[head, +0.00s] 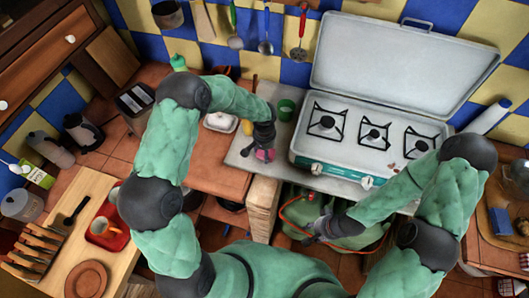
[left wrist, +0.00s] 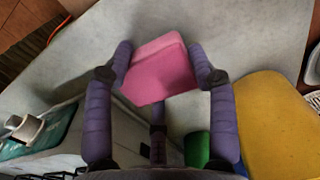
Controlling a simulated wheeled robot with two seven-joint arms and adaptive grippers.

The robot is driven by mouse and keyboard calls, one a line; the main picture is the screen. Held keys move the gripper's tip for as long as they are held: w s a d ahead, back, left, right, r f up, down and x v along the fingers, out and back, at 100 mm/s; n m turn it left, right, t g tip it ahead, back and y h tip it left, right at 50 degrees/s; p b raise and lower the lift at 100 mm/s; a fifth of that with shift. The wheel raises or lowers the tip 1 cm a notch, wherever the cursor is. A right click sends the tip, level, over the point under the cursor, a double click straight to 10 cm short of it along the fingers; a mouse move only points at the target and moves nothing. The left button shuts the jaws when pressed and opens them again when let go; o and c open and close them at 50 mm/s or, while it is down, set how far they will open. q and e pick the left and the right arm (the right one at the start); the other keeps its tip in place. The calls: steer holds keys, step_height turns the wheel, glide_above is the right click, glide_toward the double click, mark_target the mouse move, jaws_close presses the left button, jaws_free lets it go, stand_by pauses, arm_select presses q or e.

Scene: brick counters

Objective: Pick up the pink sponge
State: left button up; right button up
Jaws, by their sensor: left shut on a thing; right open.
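The pink sponge (left wrist: 158,72) is a pink block between the purple fingers of my left gripper (left wrist: 160,75) in the left wrist view. The fingers press on two opposite sides of it. In the head view the sponge (head: 265,155) shows as a small pink patch at my left gripper (head: 262,150), over the grey counter left of the stove. I cannot tell whether it touches the counter. My right gripper (head: 312,232) is low in front of the stove, over the green round thing, apart from the sponge; its fingers are small in the picture.
A white gas stove (head: 345,150) with its lid up stands right of the sponge. A green cup (head: 286,110) is behind my left gripper. A yellow board (left wrist: 272,120) lies near the sponge in the left wrist view. A white dish (head: 220,122) stands to the left.

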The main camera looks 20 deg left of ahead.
arm_select(q)
step_height(320, 180, up, 3)
steer(key=shift+f, duration=0.15)
steer(key=s+d+r, duration=0.8)
steer(key=s+r, duration=0.1)
steer(key=s, duration=0.2)
steer(key=shift+d+r, duration=0.25)
steer(key=shift+d, duration=0.1)
